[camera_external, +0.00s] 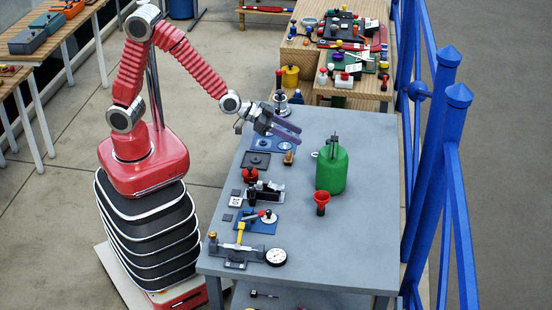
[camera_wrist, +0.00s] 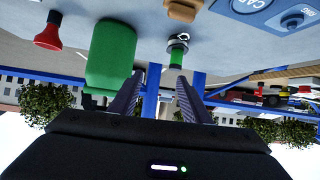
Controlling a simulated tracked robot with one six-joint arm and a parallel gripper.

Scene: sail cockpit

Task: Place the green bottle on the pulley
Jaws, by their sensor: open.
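The green bottle (camera_external: 332,170) stands upright on the grey table, right of its middle; a small dark fitting shows at its top. In the wrist view, which looks upside down, the bottle (camera_wrist: 110,55) is left of the fingers. My gripper (camera_external: 293,132) is open and empty above the far part of the table, up and left of the bottle, pointing right. Its fingers (camera_wrist: 166,92) show nothing between them. I cannot surely identify the pulley in either view.
A brown block (camera_external: 288,158), a dark plate (camera_external: 256,160) and a dial gauge (camera_external: 276,257) lie along the table's left side. Blue railing (camera_external: 440,150) borders the right. The table's right front is clear.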

